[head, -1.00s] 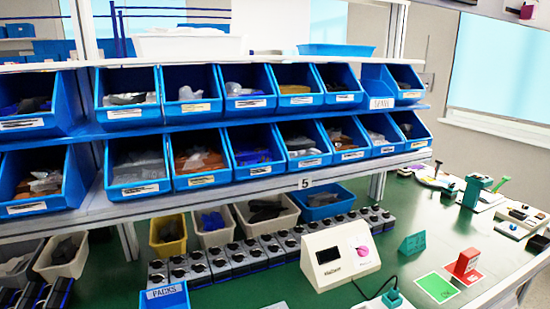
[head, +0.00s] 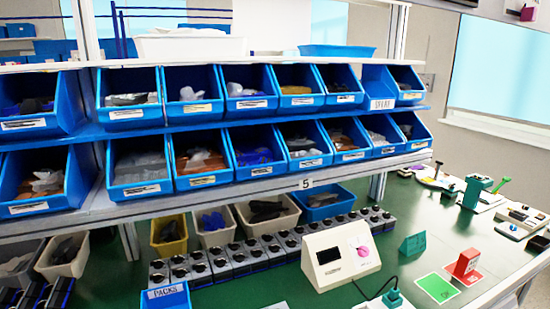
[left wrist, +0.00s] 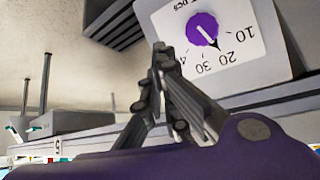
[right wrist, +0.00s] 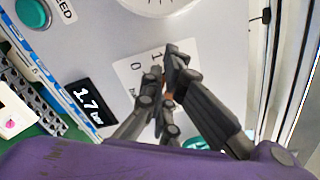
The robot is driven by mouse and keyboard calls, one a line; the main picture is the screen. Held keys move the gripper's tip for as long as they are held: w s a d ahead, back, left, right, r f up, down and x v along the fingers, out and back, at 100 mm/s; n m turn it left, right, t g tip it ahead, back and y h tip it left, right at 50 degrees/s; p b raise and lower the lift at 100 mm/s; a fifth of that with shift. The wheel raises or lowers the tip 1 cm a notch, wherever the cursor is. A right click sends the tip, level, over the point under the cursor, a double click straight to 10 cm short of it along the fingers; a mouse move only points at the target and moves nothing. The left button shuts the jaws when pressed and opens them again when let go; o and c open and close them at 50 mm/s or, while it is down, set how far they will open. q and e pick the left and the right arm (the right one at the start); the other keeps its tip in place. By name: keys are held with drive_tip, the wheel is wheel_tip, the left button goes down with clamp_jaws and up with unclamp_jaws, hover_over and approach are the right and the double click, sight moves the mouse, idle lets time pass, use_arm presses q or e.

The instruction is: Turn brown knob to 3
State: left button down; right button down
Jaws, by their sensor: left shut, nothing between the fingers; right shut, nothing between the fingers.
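In the right wrist view a white dial plate (right wrist: 128,75) with the numbers 0 and 1 sits on a grey panel. My right gripper (right wrist: 172,75) is shut over this plate and hides most of it. A small brownish patch (right wrist: 168,100) shows between its fingers; I cannot tell whether it is the brown knob. My left gripper (left wrist: 160,60) is shut and empty in the left wrist view, just below and left of a purple knob (left wrist: 202,28). That knob sits on a white dial marked 10, 20, 30. Neither gripper shows in the head view.
The right wrist view shows a display (right wrist: 90,102) reading 1.7 bar and a green button (right wrist: 34,14). In the head view, blue bins (head: 200,160) fill a shelf above a green table, which holds a white box with a pink knob (head: 362,251).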

use_arm(q)
drive_tip(key=shift+r, duration=0.15)
use_arm(e)
drive_tip(key=shift+w+d+r, duration=0.2)
drive_tip(key=shift+r, duration=0.2)
drive_tip(key=shift+w+d+r, duration=0.15)
drive_tip(key=shift+w+r, duration=0.05)
drive_tip(key=shift+r, duration=0.15)
drive_tip(key=shift+w+d, duration=0.1)
drive_tip(key=shift+r, duration=0.15)
